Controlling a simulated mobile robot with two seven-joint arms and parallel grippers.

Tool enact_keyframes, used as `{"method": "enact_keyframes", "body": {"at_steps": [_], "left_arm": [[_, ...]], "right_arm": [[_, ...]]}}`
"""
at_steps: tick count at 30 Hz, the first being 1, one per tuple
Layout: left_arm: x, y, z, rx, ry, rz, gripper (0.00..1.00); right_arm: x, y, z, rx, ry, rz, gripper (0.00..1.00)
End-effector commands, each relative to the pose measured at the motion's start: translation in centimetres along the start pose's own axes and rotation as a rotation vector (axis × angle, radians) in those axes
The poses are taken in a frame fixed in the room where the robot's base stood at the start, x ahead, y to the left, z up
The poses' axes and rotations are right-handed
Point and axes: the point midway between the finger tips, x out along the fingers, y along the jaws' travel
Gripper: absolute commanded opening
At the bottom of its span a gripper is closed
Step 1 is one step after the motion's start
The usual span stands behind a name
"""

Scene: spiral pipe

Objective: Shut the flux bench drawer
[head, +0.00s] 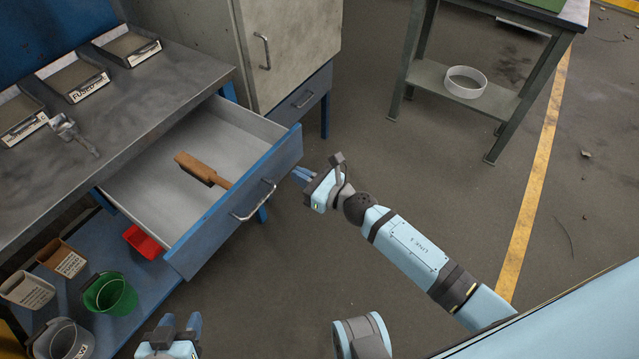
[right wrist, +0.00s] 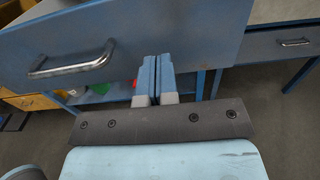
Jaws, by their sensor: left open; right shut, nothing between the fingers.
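The bench drawer (head: 210,234) is pulled well out of the grey-topped workbench (head: 150,103), its blue front facing my side. Its metal bar handle (head: 254,203) is on that front, and the handle also shows in the right wrist view (right wrist: 72,60). My right gripper (head: 300,174) is shut and empty by the far right end of the drawer front. In the right wrist view its fingers (right wrist: 155,78) point at the front, to the right of the handle; contact cannot be told. My left gripper (head: 180,326) is open and empty at the bottom edge, nearer than the drawer.
A wooden-handled tool (head: 198,168) lies in the drawer. A red bin (head: 143,242), a green bucket (head: 110,294) and other containers stand on the shelf below. A cabinet (head: 290,45) stands beyond the drawer. The floor to the right is clear up to a side table (head: 430,80).

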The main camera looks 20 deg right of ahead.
Motion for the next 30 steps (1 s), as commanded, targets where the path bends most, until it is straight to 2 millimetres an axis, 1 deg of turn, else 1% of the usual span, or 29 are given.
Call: {"method": "enact_keyframes", "body": {"at_steps": [1, 3, 6, 9, 13, 23, 30], "left_arm": [[0.0, 0.0, 0.0, -0.001, -0.001, 0.0, 0.46], [0.0, 0.0, 0.0, -0.001, -0.002, -0.001, 0.46], [0.0, 0.0, 0.1, -0.001, -0.004, -0.001, 0.46], [0.0, -0.1, 0.1, -0.002, -0.005, -0.001, 0.46], [0.1, 0.0, 0.2, -0.003, -0.007, -0.001, 0.46], [0.1, 0.0, 0.2, -0.003, -0.007, -0.002, 0.46], [0.2, 0.0, 0.3, -0.003, -0.004, -0.002, 0.46]], "right_arm": [[1.0, 0.0, 0.1, 0.0, -0.002, 0.0, 0.0], [2.1, 0.0, 0.1, 0.0, -0.001, -0.001, 0.0], [3.2, 0.0, 0.0, 0.001, 0.0, -0.001, 0.0], [3.9, 0.0, 0.0, 0.0, 0.0, -0.001, 0.0], [4.2, 0.0, 0.0, 0.001, 0.0, -0.001, 0.0], [4.2, 0.0, 0.0, 0.001, 0.0, -0.001, 0.0], [4.4, -0.9, -0.1, -0.001, 0.0, -0.001, 0.0]]}}
